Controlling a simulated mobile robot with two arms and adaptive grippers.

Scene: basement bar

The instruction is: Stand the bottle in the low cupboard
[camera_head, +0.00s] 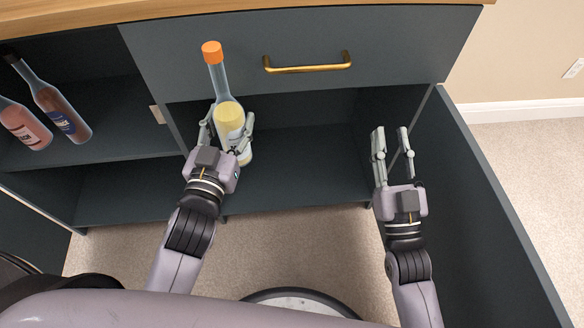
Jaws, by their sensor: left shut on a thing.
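My left gripper is shut on the bottle, in front of the low cupboard's left part, and the bottle leans slightly to the left.
Two bottles, one pinkish (24,124) and one dark with a blue label (66,115), are in the left shelf section. A drawer with a brass handle (307,64) is above the opening. An open dark door panel (490,200) stands at the right.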

